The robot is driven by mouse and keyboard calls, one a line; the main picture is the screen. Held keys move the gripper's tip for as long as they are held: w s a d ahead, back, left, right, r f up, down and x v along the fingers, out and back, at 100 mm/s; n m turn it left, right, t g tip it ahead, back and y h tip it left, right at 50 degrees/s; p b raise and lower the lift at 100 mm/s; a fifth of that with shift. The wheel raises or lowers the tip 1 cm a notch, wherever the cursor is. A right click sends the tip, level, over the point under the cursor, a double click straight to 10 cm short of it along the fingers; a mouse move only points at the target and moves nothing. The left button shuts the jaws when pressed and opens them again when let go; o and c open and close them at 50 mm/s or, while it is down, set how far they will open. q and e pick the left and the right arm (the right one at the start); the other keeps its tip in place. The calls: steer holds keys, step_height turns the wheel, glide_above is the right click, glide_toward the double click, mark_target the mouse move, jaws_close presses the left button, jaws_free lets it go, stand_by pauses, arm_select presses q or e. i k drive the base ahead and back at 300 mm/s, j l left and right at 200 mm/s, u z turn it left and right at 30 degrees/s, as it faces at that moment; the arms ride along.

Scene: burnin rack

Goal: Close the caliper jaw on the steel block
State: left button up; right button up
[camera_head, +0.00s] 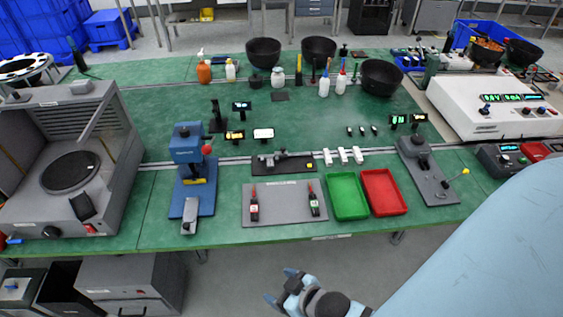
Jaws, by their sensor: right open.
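A grey caliper-like tool (282,157) lies on a black base plate (262,168) near the middle of the green bench. I cannot make out the steel block or the jaw gap at this size. A small yellow part (309,165) shows at the right end of the plate. My right gripper (280,286) is open and empty, in front of the bench's front edge and well apart from the caliper. My left gripper is not in view.
A grey mat (284,214) with two small red-topped tools lies before the caliper. Green (347,194) and red (383,191) trays sit right of it, and a blue press (187,150) stands left. White blocks (343,156) lie close to the caliper's right.

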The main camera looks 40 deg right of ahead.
mark_target(283, 152)
steer(key=i+l+z, duration=0.35)
steer(key=i+z, duration=0.35)
steer(key=i+l+z, duration=0.1)
steer(key=i+z, duration=0.25)
steer(key=i, duration=0.05)
